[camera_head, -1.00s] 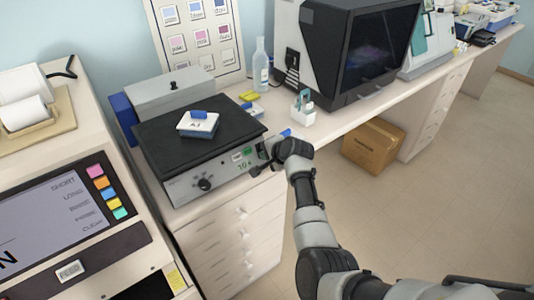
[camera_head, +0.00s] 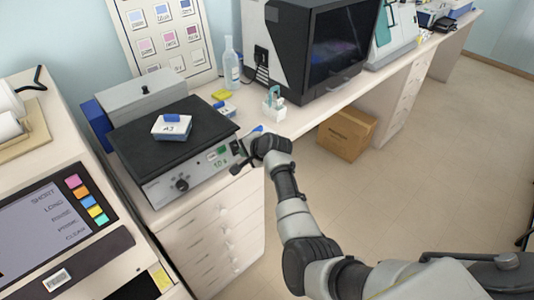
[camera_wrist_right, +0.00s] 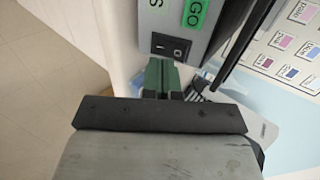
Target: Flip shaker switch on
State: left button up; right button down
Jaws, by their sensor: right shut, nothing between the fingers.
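The shaker (camera_head: 176,152) stands on the bench at the left, with a black platform on top and a grey front panel carrying a round knob (camera_head: 182,185). Its rocker switch (camera_wrist_right: 171,47) is a small black switch on the panel in the right wrist view, beside a green label. My right gripper (camera_head: 240,166) is at the right end of that front panel. In the right wrist view its green fingers (camera_wrist_right: 162,76) are shut and empty, just below the switch; I cannot tell whether they touch it. My left gripper is not in view.
A box labelled A3 (camera_head: 171,127) sits on the shaker platform. A bottle (camera_head: 231,63), a small white holder (camera_head: 274,106) and a large dark-windowed machine (camera_head: 318,45) stand farther right on the bench. A touchscreen machine (camera_head: 50,236) is at the left. A cardboard box (camera_head: 347,134) is on the floor.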

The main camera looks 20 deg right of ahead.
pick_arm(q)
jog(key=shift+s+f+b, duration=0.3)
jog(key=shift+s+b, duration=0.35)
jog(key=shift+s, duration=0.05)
pick_arm(e)
jog(key=s+f+v, duration=0.1)
jog(key=v, duration=0.9)
jog(key=shift+s+d, duration=0.3)
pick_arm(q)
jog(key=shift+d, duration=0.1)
pick_arm(e)
jog(key=shift+f, duration=0.15)
